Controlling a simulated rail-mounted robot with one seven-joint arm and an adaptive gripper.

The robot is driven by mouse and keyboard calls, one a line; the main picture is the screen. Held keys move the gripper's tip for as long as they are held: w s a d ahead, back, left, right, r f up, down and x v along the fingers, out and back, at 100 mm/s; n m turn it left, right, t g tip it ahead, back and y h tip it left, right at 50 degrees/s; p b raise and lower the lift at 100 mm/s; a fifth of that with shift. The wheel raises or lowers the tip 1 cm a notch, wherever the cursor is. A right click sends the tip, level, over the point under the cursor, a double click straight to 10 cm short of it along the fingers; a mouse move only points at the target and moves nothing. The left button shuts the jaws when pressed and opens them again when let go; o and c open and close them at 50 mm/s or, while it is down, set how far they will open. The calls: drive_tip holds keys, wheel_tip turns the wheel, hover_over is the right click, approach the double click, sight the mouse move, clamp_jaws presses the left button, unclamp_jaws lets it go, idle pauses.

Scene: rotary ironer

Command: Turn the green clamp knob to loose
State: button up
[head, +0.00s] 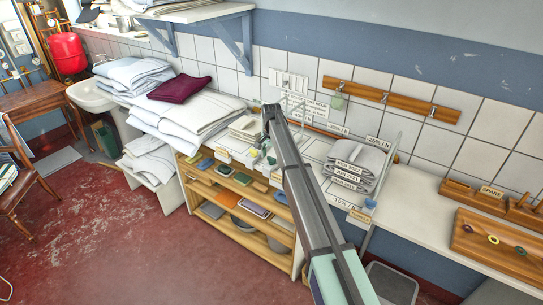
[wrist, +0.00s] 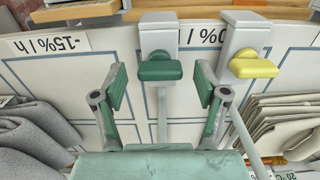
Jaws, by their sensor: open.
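The green clamp knob (wrist: 160,70) sits on a pale grey clamp block in the upper middle of the wrist view. Its bar lies crosswise in the picture. My gripper (wrist: 161,82) is open, with one green-padded finger on each side of the knob as seen in this view. No contact shows, and the gap in depth is hard to judge. A yellow knob (wrist: 253,67) on a similar block is just right of it. In the head view my arm reaches over the bench, and I cannot make out the green knob clearly.
Grey folded cloth (wrist: 35,132) lies left of the gripper and pale folded cloth (wrist: 285,125) right. A "-15%/h" label (wrist: 48,44) is at upper left. In the head view, a wooden hook rail (head: 390,99) is on the wall and white linen stacks (head: 195,112) stand left.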

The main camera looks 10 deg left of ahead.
drive_tip(key=shift+f, duration=0.1)
drive_tip(key=c, duration=1.2)
drive_tip(key=shift+o, duration=0.2)
drive_tip(key=shift+n+b, duration=0.3)
drive_tip(key=n+b, duration=0.2)
drive_tip(key=shift+f+n, duration=0.15)
drive_tip(key=shift+n, duration=0.15)
drive_tip(key=n+b, duration=0.2)
drive_tip(key=n, duration=0.3)
drive_tip(key=shift+n+b, duration=0.3)
drive_tip(key=n+b, duration=0.1)
drive_tip(key=n, duration=0.3)
drive_tip(key=shift+b, duration=0.3)
drive_tip(key=n+b, duration=0.1)
drive_tip(key=n, duration=0.4)
